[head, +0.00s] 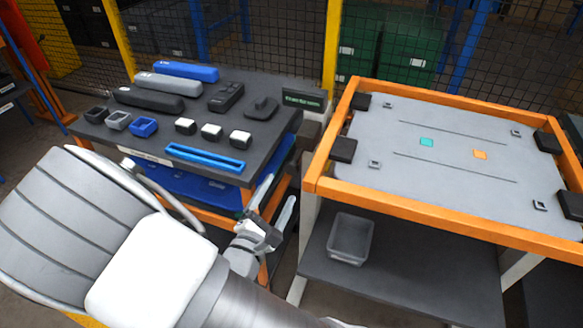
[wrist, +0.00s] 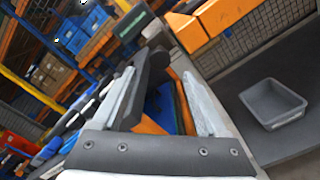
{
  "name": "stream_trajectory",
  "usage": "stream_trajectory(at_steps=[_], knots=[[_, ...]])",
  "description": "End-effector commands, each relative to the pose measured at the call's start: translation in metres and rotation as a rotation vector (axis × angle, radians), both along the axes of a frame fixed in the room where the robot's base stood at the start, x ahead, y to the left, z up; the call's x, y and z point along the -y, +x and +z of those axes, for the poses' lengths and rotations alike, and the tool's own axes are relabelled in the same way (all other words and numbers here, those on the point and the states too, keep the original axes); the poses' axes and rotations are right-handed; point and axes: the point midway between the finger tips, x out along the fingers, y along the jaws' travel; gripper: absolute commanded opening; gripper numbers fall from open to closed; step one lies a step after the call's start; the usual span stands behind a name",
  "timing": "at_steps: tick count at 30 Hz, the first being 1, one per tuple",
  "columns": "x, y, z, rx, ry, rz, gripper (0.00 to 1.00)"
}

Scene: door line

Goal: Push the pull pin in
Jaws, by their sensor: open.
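I cannot make out a pull pin in either view. My gripper (head: 278,193) is open and empty in the head view, in front of the gap between the dark parts table (head: 262,150) and the orange-framed table (head: 420,215). In the wrist view my gripper (wrist: 158,78) shows two grey fingers spread apart with nothing between them. Blue and orange parts of a table side show beyond the fingers. Several black blocks, one of them a left-edge block (head: 343,150), sit on the edges of the orange-framed table; their details are too small to tell.
The parts table holds grey and blue bars, small bins, white-topped blocks and a blue tray (head: 205,158). A grey bin (head: 350,238) stands on the lower shelf. Mesh fencing (head: 290,40) stands behind.

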Motion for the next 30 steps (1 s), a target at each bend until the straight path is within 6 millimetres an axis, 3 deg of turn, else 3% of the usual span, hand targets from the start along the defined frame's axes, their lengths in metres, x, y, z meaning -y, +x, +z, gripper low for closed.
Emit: stream_trajectory(at_steps=[6, 12, 26, 30], knots=[[0.017, 0.045, 0.000, 0.003, 0.001, -0.004, 0.76], [0.027, 0.073, 0.000, 0.001, 0.002, -0.001, 0.76], [0.031, 0.085, 0.000, 0.000, 0.001, -0.001, 0.76], [0.031, 0.085, 0.000, 0.000, 0.001, -0.001, 0.51]])
